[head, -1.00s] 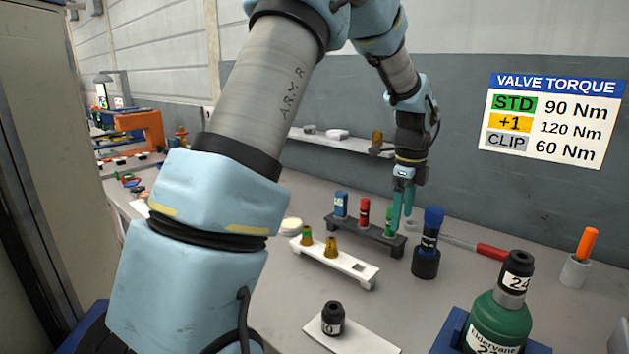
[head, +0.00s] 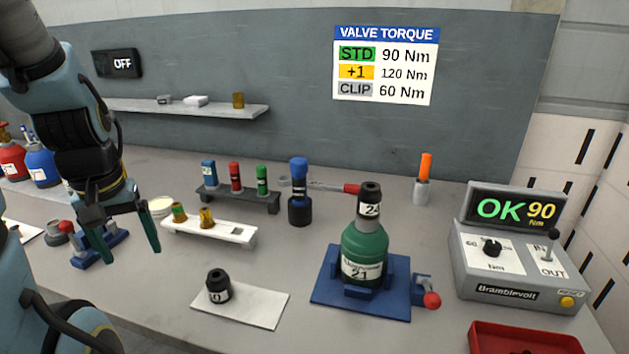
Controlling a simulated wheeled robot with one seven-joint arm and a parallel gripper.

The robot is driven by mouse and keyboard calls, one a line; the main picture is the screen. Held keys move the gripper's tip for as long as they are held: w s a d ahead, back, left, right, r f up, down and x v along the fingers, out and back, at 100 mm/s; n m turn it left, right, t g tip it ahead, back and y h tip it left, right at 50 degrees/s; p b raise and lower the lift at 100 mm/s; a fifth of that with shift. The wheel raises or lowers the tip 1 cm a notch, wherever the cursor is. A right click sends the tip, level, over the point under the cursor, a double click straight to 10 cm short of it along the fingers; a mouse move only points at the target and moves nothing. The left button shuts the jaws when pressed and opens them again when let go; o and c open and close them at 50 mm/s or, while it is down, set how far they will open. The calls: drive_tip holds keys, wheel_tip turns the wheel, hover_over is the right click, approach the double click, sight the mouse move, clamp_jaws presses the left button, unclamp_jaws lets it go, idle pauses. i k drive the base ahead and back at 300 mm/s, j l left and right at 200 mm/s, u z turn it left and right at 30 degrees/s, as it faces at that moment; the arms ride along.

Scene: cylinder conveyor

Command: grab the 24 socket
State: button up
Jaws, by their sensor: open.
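The black socket (head: 370,202) with a white label, reading as 24, sits upright on top of the green bottle (head: 365,252). The bottle stands in a blue clamp base (head: 322,290) at the centre right. My gripper (head: 126,242) hangs at the left with its two green fingers apart and nothing between them. It is well to the left of the bottle and touches neither bottle nor socket. Another black socket (head: 218,287) with a partly readable label stands on a white plate (head: 260,305) at the front.
A dark rack (head: 240,200) with blue, red and green pieces and a white rack (head: 225,234) lie between gripper and bottle. A blue-capped black tool (head: 299,200) stands behind. A torque tester (head: 515,250) reading OK 90 and a red tray (head: 525,340) are at the right.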

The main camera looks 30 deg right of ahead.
sight(370, 197)
drive_tip(key=k+j, duration=0.1)
drive_tip(key=k, duration=0.4)
drive_tip(key=k+j, duration=0.1)
drive_tip(key=k, duration=0.4)
